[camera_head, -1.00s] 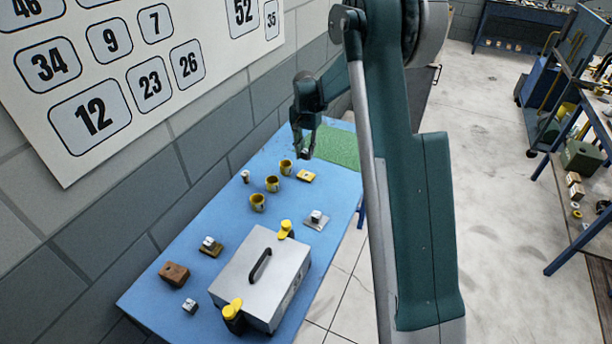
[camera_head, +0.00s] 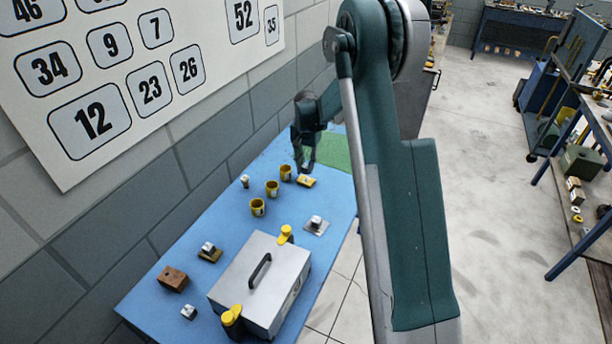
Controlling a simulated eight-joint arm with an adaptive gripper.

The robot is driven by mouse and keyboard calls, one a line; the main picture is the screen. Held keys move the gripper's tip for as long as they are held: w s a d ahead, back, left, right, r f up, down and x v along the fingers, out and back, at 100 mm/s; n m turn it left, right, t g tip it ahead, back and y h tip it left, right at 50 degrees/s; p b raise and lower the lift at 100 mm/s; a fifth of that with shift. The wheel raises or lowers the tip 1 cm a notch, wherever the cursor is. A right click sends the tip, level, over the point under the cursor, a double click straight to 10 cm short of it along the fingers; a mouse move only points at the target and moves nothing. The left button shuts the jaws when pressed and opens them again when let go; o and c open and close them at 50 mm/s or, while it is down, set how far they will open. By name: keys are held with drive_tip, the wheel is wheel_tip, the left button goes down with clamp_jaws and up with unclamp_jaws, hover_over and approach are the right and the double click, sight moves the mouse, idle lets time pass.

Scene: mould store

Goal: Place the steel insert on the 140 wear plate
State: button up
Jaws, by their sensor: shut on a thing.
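My gripper (camera_head: 304,168) points down over the far part of the blue table, shut on a small piece that I take to be the steel insert; the fingers mostly hide it. A small yellow plate (camera_head: 307,182) lies just below the fingertips; I cannot tell whether the held piece touches it. A grey plate (camera_head: 322,229) with a small steel piece (camera_head: 316,220) on it lies nearer. A brass-coloured plate (camera_head: 213,257) with another steel piece (camera_head: 208,247) on it lies at the left. Plate numbers are too small to read.
Several yellow cups (camera_head: 258,208) stand left of my gripper, near a small upright piece (camera_head: 245,181). A grey case (camera_head: 255,285) with yellow-topped clamps fills the near table (camera_head: 190,230). A brown block (camera_head: 172,278) and a loose steel block (camera_head: 189,312) lie left. A green mat (camera_head: 335,150) lies behind.

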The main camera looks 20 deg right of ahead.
sight(306, 180)
drive_tip(key=shift+f, duration=0.25)
drive_tip(key=shift+f, duration=1.9)
drive_tip(key=shift+f+b, duration=0.15)
drive_tip(key=shift+b, duration=0.2)
drive_tip(key=o, duration=1)
drive_tip(key=shift+r, duration=0.2)
wheel_tip(306, 180, up, 12)
drive_tip(key=shift+p, duration=0.65)
